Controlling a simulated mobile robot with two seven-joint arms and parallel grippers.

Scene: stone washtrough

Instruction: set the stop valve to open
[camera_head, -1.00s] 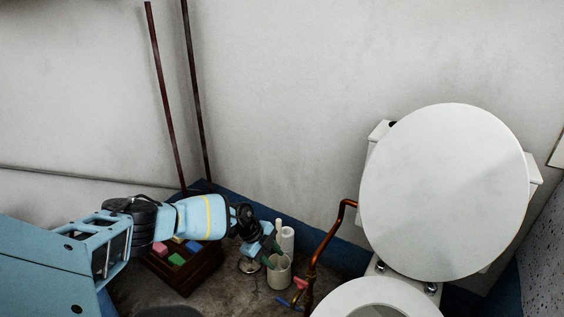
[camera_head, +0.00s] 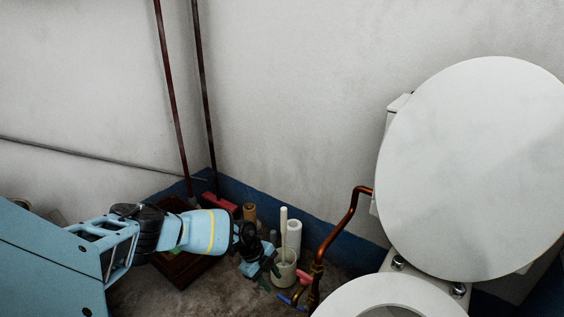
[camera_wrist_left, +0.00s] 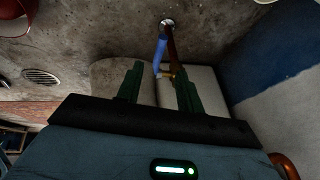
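The stop valve (camera_head: 317,270) is on the copper pipe beside the toilet. A pinkish-red handle (camera_head: 304,275) and a blue handle (camera_head: 285,298) stick out from it to the left in the head view. My left gripper (camera_head: 270,277) is just left of these handles, with its dark green fingers apart and nothing held. In the left wrist view, the open fingers (camera_wrist_left: 159,88) point towards a blue bar (camera_wrist_left: 161,52) and the copper pipe (camera_wrist_left: 173,50), which lie beyond and between the fingertips. I cannot tell the valve's setting. My right gripper is not in view.
The toilet bowl (camera_head: 390,295) and its raised lid (camera_head: 470,165) fill the right side. A round floor drain (camera_wrist_left: 40,77) is in the floor.

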